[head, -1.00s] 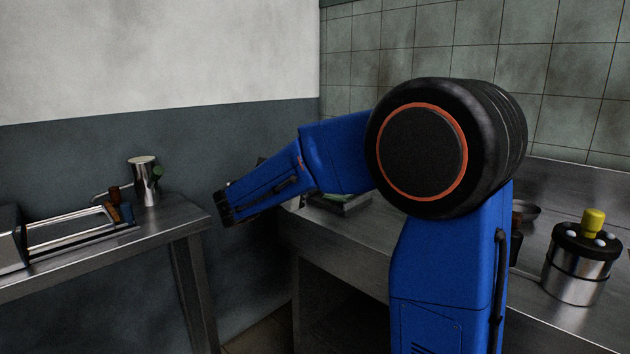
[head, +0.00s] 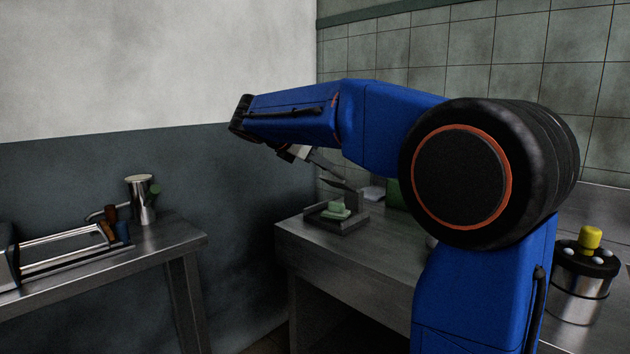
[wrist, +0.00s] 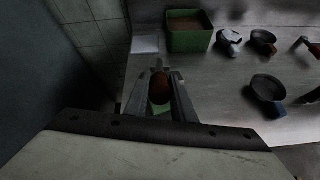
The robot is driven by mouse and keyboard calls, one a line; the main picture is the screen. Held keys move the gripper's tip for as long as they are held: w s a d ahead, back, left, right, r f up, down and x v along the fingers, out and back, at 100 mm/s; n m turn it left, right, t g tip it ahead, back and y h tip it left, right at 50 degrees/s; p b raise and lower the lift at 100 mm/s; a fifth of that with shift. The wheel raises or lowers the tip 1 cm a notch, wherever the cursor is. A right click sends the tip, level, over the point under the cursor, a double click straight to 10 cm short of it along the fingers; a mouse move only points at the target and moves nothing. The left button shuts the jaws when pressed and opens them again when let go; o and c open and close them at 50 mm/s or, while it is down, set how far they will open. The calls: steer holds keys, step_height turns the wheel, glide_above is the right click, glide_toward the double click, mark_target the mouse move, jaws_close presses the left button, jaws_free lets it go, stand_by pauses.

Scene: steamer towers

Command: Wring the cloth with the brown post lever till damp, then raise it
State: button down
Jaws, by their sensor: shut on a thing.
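My gripper (wrist: 160,88) is shut on a brown rounded post end (wrist: 160,87), which shows between the two fingers in the wrist view. In the head view my gripper (head: 325,163) is seen side-on above a dark tray-like base (head: 322,222) on the far counter. A pale green folded cloth (head: 340,210) lies on that base. A green patch, likely the cloth, shows just below the fingers in the wrist view (wrist: 162,110). A thin dark plate or finger edge (head: 345,184) sits over the cloth, apart from it. How the brown post joins the base is hidden.
A green bin (wrist: 190,38) with brown contents and a white slab (wrist: 145,46) stand behind. Dark pans (wrist: 268,88) lie to the right. A steel pot with yellow knob (head: 578,290) stands front right. The left table (head: 150,250) holds a rail device and steel cup (head: 140,200).

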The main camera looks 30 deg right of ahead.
steer(key=d+r+y, duration=0.1)
steer(key=r, duration=0.1)
steer(key=w+d+r+g+y, duration=0.1)
steer(key=d+y, duration=0.1)
steer(key=w+d+r+y, duration=0.1)
steer(key=d+r, duration=0.1)
steer(key=shift+d+r+g, duration=0.2)
steer(key=shift+r+g, duration=0.1)
steer(key=shift+w+d+r+y, duration=0.25)
steer(key=shift+d+r+y, duration=0.3)
steer(key=shift+d+y, duration=0.3)
steer(key=c, duration=1.5)
jaws_free()
steer(key=shift+d, duration=0.1)
